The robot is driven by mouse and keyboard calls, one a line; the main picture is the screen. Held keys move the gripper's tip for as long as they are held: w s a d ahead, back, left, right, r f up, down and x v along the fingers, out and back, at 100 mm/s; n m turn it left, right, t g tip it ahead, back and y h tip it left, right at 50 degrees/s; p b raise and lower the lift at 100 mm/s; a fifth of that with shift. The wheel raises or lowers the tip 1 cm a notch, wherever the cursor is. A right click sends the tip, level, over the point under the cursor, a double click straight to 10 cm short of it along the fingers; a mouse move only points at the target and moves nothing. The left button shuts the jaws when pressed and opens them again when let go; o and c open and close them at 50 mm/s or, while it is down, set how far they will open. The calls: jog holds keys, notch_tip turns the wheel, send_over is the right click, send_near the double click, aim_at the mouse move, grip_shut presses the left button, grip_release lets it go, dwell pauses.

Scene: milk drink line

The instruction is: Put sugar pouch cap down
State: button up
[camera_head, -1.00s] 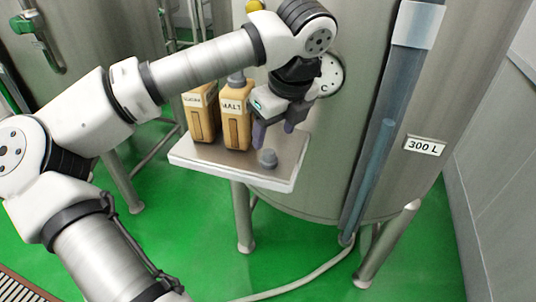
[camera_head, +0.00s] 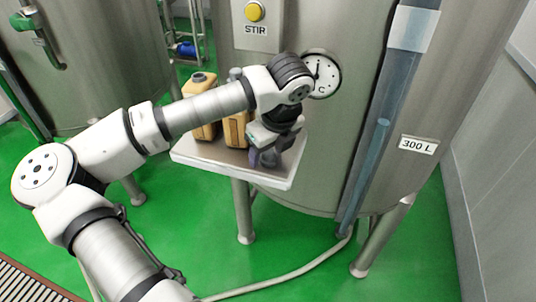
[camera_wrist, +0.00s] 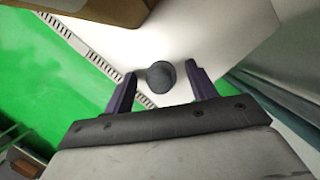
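A small dark grey round cap (camera_wrist: 161,77) sits on the white shelf surface in the wrist view; I cannot tell whether it is the sugar pouch's cap. My gripper (camera_wrist: 160,70) is open, with one purple finger on each side of the cap and a visible gap to both. In the head view my gripper (camera_head: 264,158) points down, low over the right part of the shelf (camera_head: 235,174), and largely hides the cap. No sugar pouch can be made out.
Two tan containers, a left one (camera_head: 202,107) and a right one (camera_head: 236,128) partly behind my arm, stand on the shelf left of my gripper. The steel tank (camera_head: 330,150) with a gauge (camera_head: 321,75) is close behind. The shelf's front edge is clear.

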jog(key=c, duration=1.2)
jog(key=shift+o, duration=0.2)
jog(key=shift+r, duration=0.1)
